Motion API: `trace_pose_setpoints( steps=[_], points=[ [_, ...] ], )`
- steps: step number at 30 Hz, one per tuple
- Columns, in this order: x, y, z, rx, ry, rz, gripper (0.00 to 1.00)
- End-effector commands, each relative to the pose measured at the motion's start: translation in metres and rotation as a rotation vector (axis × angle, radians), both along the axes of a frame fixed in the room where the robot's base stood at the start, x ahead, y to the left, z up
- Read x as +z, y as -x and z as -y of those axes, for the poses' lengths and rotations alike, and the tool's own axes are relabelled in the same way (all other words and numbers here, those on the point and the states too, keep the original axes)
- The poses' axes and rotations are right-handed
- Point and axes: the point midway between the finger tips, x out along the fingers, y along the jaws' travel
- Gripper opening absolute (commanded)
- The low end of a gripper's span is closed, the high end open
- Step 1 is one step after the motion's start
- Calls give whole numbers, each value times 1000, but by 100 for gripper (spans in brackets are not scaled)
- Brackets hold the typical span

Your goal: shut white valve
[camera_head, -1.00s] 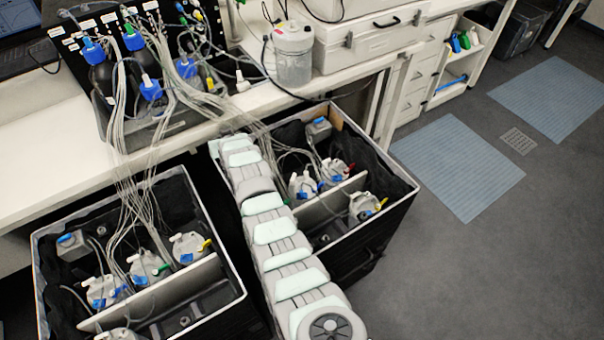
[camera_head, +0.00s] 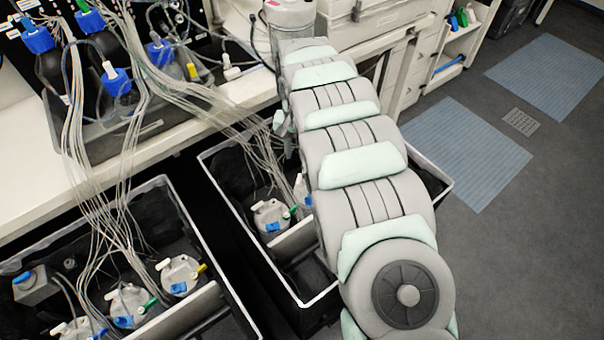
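Several white valve-like fittings show, and I cannot tell which one the task means. One white fitting (camera_head: 232,72) is at the bench edge below the black rack. Another white fitting (camera_head: 163,265) sits on a grey flask (camera_head: 184,280) in the left crate. A further flask (camera_head: 270,219) in the right crate has white, blue and green fittings. My arm reaches up across the right crate toward the bench. My gripper's fingers are hidden behind the arm. A small pale green and grey part of my arm shows left of it, near the tubes over the right crate.
The left crate (camera_head: 196,232) and right crate (camera_head: 268,270) are open black boxes with pale rims. Bundles of thin tubes hang from the bench into both. The floor at right is open.

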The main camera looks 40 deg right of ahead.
Motion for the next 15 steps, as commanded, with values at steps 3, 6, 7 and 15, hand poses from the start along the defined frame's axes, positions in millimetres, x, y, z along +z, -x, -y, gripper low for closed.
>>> trace_pose_setpoints(
  steps=[3, 6, 7, 15],
  points=[
    [-4, 5, 0, -9, -4, -11, 34],
    [-14, 6, 0, -10, -6, -13, 34],
    [-18, 6, 0, -11, -7, -13, 34],
    [-63, 5, -1, -8, -6, -10, 34]
  ],
)
